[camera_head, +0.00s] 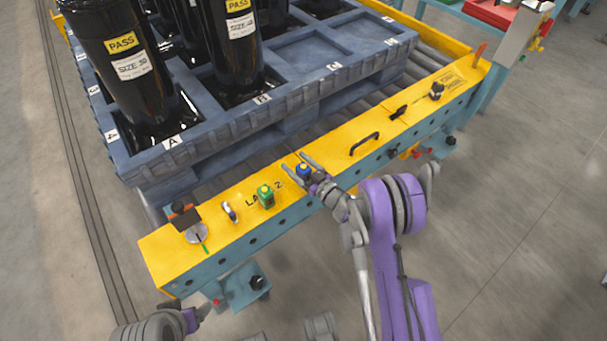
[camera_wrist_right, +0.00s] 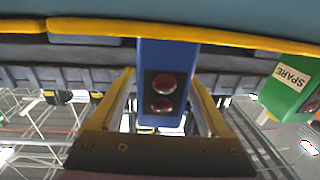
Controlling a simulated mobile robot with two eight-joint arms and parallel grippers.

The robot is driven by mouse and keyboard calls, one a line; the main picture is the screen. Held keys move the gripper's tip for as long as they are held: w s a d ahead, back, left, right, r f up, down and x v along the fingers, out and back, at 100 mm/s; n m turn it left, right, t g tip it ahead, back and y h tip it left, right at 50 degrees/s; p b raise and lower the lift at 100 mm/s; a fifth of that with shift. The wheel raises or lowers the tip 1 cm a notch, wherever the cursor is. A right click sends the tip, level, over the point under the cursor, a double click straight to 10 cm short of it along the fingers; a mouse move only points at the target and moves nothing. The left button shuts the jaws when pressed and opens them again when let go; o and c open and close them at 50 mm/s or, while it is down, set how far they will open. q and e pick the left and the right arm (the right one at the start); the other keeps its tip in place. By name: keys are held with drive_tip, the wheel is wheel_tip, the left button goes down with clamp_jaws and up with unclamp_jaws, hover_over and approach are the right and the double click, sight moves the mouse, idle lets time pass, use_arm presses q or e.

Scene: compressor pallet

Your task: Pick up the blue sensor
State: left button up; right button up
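The blue sensor (camera_head: 304,171) stands on the yellow top of the conveyor's side rail (camera_head: 232,191), to the right of the "LANE 2" lettering. It also fills the middle of the right wrist view (camera_wrist_right: 167,62), showing a dark panel with two red lenses. My right gripper (camera_head: 294,162) reaches over the rail with its fingers on either side of the blue sensor. The fingers look open, and I see no firm grip on it. In the right wrist view, the fingers (camera_wrist_right: 165,100) flank the sensor's body. My left gripper is not visible; only part of my left arm shows.
A green sensor (camera_head: 266,197), labelled SPARE in the right wrist view (camera_wrist_right: 291,85), stands close to the left. A black handle (camera_head: 365,144) lies to the right on the rail. Behind is a blue-grey pallet (camera_head: 225,129) with black compressors (camera_head: 120,75).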

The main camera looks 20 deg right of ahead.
clamp_jaws()
idle(0.3)
